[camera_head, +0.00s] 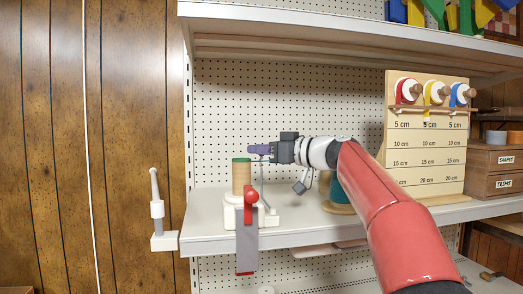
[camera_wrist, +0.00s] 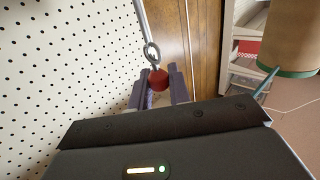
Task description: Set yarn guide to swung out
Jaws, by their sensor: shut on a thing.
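The yarn guide is a thin upright rod (camera_head: 262,178) on a white stand on the shelf, beside a wooden spool with a green top (camera_head: 241,175). In the wrist view its grey ring (camera_wrist: 152,52) and red knob (camera_wrist: 158,79) show. My gripper (camera_head: 260,149) reaches in from the right at the top of the rod. In the wrist view my gripper (camera_wrist: 160,88) has its two purple fingers on either side of the red knob, shut on it. The fingers hide part of the guide, and the head view does not show the ring clearly.
A red-handled lever (camera_head: 247,230) hangs at the shelf's front edge. A white post (camera_head: 157,210) stands left of the shelf. A teal spool (camera_head: 338,192) stands behind my arm. A measuring board (camera_head: 427,150) with spools stands at right. Pegboard (camera_head: 290,90) backs the shelf.

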